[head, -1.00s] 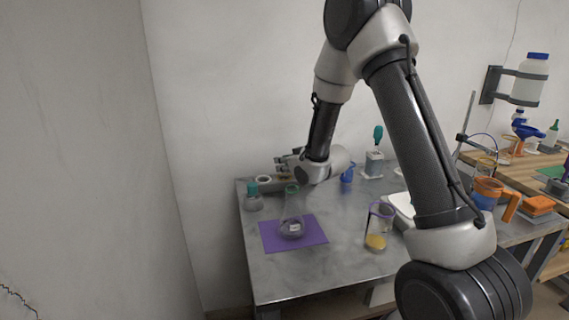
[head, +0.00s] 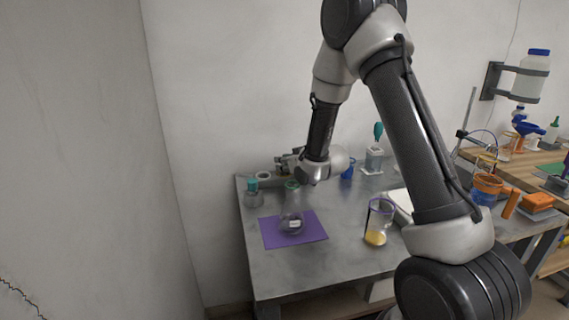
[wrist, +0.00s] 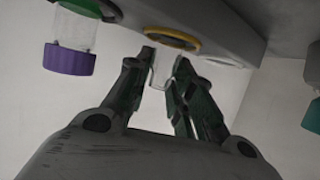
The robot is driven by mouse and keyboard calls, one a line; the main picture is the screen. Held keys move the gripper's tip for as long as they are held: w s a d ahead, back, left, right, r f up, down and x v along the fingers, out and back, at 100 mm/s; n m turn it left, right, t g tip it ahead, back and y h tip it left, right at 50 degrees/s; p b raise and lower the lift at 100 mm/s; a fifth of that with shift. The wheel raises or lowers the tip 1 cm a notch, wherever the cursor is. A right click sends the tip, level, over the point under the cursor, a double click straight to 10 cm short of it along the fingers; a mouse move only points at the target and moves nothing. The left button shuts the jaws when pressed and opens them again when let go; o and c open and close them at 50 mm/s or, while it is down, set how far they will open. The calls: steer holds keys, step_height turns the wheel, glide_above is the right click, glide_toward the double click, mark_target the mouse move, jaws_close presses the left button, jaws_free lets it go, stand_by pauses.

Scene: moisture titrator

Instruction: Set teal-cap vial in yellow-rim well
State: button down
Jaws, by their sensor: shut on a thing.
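My gripper (wrist: 164,62) is shut on a small clear vial (wrist: 159,80), whose glass shows between the fingers in the wrist view. Its teal cap cannot be made out. The yellow-rim well (wrist: 172,38) is a yellow ring in a grey block (wrist: 225,35), close beyond the fingertips; I cannot tell whether the vial touches it. In the head view my gripper (head: 289,160) is small at the back left of the table, and the vial cannot be picked out there.
A purple-cap vial (wrist: 69,58) stands at a green-rim well (wrist: 82,8) beside the yellow one. A teal-stoppered bottle (head: 253,195), a flask (head: 291,212) on a purple mat (head: 312,236), and a purple-rimmed beaker (head: 379,222) stand on the table.

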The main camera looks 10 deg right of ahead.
steer(key=c, duration=1.2)
jaws_free()
steer(key=shift+o, duration=0.2)
steer(key=shift+r, duration=3.5)
steer(key=v, duration=1.2)
steer(key=shift+s, duration=0.1)
